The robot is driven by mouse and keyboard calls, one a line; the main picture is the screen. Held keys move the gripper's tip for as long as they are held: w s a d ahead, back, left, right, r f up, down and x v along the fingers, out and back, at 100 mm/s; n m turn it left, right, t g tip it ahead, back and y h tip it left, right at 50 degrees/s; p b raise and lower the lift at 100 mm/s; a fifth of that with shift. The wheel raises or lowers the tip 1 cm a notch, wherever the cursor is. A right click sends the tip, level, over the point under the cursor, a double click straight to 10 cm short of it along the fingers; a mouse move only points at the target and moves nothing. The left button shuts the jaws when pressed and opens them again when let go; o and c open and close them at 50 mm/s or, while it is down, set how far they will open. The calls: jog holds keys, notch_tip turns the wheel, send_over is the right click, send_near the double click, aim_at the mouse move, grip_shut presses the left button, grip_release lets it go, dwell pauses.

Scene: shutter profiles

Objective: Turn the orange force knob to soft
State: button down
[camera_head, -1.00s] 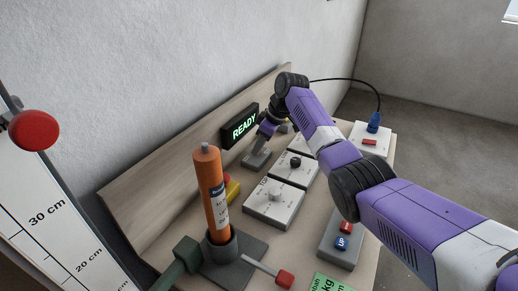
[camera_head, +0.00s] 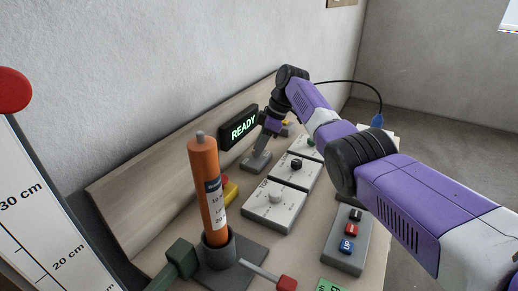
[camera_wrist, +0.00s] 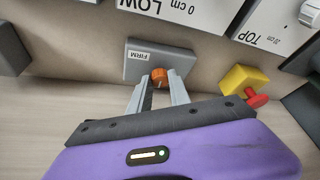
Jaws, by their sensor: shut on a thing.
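The orange force knob (camera_wrist: 159,74) sits on the front of a grey box (camera_wrist: 172,62) in the wrist view. A label reading FIRM is on the box to the left of the knob. My gripper (camera_wrist: 158,80) has its two grey fingers on either side of the knob and is shut on it. In the head view the grey box (camera_head: 257,161) stands below the READY display (camera_head: 239,128), with my gripper (camera_head: 265,140) reaching down to it. The knob is hidden there.
An orange cylinder (camera_head: 207,190) stands in a grey holder at the front. White panels with dials (camera_head: 273,206) lie right of the box. A yellow block (camera_wrist: 244,80) with a red button (camera_wrist: 258,101) is close to my gripper. A wooden backboard (camera_head: 150,175) runs behind.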

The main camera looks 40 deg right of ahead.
jog(key=shift+a, duration=0.1)
jog(key=c, duration=1.2)
grip_release()
jog(key=v, duration=0.7)
jog(key=shift+r, duration=0.35)
